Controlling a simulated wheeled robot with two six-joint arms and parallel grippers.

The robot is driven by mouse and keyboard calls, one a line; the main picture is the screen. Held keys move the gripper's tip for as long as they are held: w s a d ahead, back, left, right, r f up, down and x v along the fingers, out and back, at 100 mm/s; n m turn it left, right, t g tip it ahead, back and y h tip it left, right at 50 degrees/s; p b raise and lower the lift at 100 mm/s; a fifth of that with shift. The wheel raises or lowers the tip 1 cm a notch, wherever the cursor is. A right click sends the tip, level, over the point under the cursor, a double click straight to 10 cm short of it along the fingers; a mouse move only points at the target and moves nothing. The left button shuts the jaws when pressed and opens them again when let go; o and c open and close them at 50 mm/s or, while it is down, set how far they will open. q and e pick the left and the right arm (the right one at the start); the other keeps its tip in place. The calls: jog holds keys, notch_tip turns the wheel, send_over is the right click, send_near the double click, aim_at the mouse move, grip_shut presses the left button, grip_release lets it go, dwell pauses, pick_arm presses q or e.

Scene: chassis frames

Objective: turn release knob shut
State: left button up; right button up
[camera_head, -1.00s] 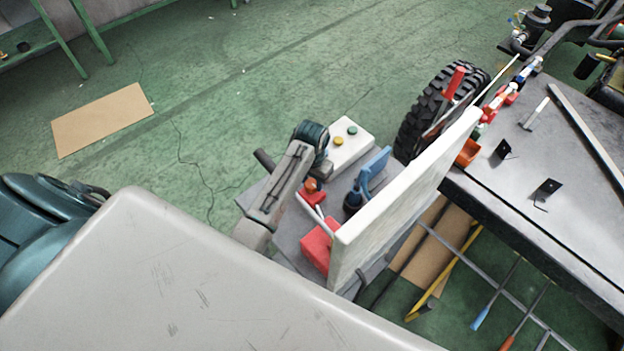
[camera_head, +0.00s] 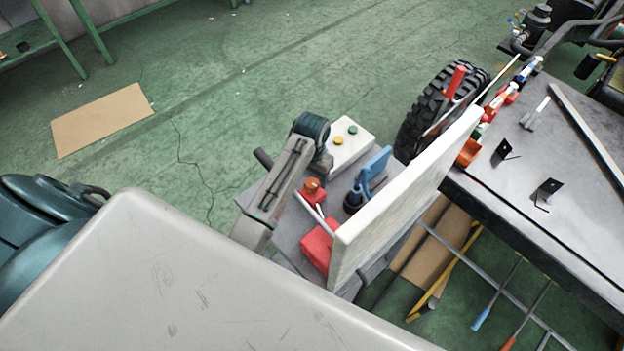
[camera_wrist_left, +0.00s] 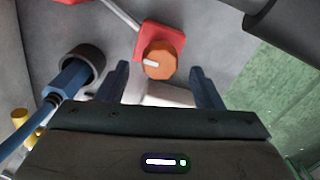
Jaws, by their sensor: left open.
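The release knob (camera_wrist_left: 160,60) is an orange round cap with a pale pointer mark, on a red square base (camera_wrist_left: 151,36). In the head view the knob (camera_head: 312,185) stands on the grey fixture, just below my left wrist. My left gripper (camera_wrist_left: 159,72) is open and empty. In the wrist view its two dark fingers stand apart on either side of the knob's lower edge. I cannot tell whether they touch it. In the head view the fingers are mostly hidden by my wrist.
A blue plug-like part in a dark ring (camera_wrist_left: 75,72) lies left of the fingers in the wrist view. A white upright panel (camera_head: 400,205) stands right of the knob. A white box with yellow and green buttons (camera_head: 352,143) is behind. A red block (camera_head: 317,248) sits in front.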

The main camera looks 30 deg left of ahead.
aim_at(312, 182)
pick_arm(q)
notch_tip(312, 182, up, 6)
jog(key=shift+f+b, duration=0.2)
jog(key=shift+b, duration=0.65)
jog(key=shift+r+p, duration=1.45)
jog(key=shift+r, duration=0.05)
jog(key=shift+f, duration=0.1)
